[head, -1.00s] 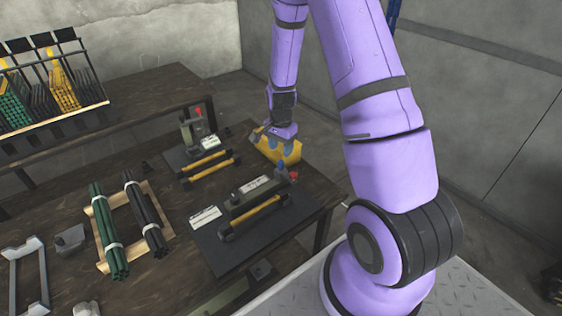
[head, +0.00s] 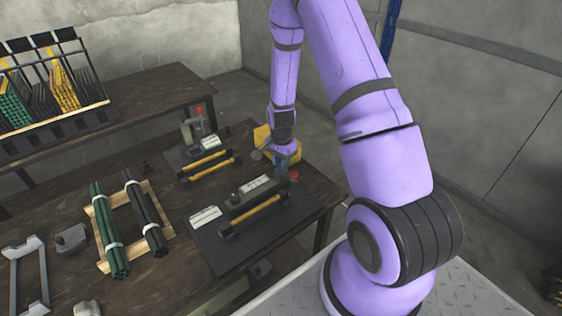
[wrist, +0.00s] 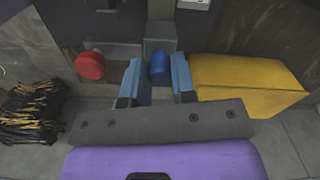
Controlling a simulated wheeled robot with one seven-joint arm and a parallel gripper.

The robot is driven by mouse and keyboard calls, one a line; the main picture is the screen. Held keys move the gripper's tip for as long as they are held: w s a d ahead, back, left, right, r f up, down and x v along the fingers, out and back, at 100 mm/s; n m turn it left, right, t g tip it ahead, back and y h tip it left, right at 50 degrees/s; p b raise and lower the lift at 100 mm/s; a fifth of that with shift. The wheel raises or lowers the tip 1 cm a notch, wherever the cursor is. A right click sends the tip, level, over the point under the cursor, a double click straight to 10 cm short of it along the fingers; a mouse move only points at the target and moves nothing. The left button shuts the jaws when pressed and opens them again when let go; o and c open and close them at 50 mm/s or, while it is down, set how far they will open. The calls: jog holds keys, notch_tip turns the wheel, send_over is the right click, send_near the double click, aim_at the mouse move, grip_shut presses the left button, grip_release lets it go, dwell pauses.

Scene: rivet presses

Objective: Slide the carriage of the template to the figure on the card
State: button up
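The near template (head: 248,196) is a dark fixture with a yellow bar on a black base plate. A white card (head: 205,217) lies on the left part of that plate. At its right end are a red knob (wrist: 90,66) and a blue knob (wrist: 158,68); the blue one sits before a grey block (wrist: 161,36) in the wrist view. My gripper (wrist: 160,84) has its two light-blue fingers apart, one on each side of the blue knob. I cannot tell whether they touch it. The card's figure is too small to read.
A yellow box (wrist: 245,82) stands close to the right finger in the wrist view. A second similar fixture (head: 205,158) stands behind the near one. Green and black rod bundles (head: 110,228) lie on a wooden frame to the left. A rack (head: 50,90) stands on the back table.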

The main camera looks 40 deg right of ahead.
grip_shut()
jog(key=a, duration=1.1)
jog(key=shift+s, duration=0.15)
jog(key=o, duration=0.7)
grip_release()
notch_tip(320, 180, up, 11)
jog(key=shift+f, duration=0.1)
